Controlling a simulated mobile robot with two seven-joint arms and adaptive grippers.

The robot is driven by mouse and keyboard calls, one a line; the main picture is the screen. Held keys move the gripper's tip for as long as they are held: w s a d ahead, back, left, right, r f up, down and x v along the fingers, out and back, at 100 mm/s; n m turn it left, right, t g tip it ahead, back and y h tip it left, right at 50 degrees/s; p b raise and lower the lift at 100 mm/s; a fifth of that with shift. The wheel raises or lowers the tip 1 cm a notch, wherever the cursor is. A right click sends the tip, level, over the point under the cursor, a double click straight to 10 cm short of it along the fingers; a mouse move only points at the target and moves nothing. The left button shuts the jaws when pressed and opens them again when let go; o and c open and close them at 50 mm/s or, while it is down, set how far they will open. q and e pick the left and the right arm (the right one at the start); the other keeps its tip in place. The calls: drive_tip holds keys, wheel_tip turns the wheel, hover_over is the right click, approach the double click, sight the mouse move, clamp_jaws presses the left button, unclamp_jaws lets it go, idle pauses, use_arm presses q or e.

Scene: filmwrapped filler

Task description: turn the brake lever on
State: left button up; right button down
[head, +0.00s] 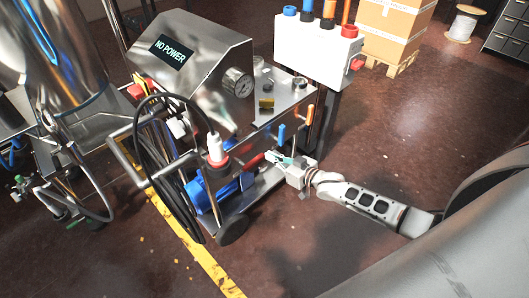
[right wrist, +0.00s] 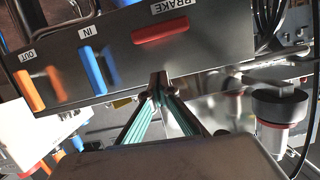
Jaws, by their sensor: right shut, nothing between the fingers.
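The brake lever (right wrist: 160,31) is a red bar on a dark panel, under an upside-down BRAKE label (right wrist: 170,5) in the right wrist view. It lies roughly along the panel's long edge, while the blue and orange levers lie across it. In the head view the red lever (head: 251,162) shows small, left of my gripper. My right gripper (head: 275,157) is shut and empty. In the right wrist view its fingertips (right wrist: 158,84) meet just below the panel edge, short of the red lever; I cannot tell whether they touch the panel. My left gripper is not in view.
A blue lever (right wrist: 93,69) marked IN and an orange lever (right wrist: 29,90) marked OUT share the panel. The steel machine (head: 197,62) reads NO POWER. Black hoses (head: 160,190) hang at the cart's left. The floor (head: 420,120) to the right is clear.

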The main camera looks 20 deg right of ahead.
drive_tip(key=shift+p+v, duration=0.3)
drive_tip(key=shift+v, duration=1.6)
drive_tip(key=s+a+f+g, duration=0.1)
drive_tip(key=s+a+f, duration=0.1)
drive_tip(key=s+a, duration=0.4)
drive_tip(key=s+a+f+g, duration=0.1)
drive_tip(key=s+a+f, duration=0.25)
drive_tip(key=s, duration=0.35)
drive_tip(key=s+a+n+g+h, duration=0.1)
drive_tip(key=s+a+h, duration=0.1)
drive_tip(key=s, duration=1.2)
drive_tip(key=shift+a+r+g+h+p, duration=0.2)
drive_tip(key=shift+r+g+h+p, duration=0.1)
drive_tip(key=shift+p, duration=0.05)
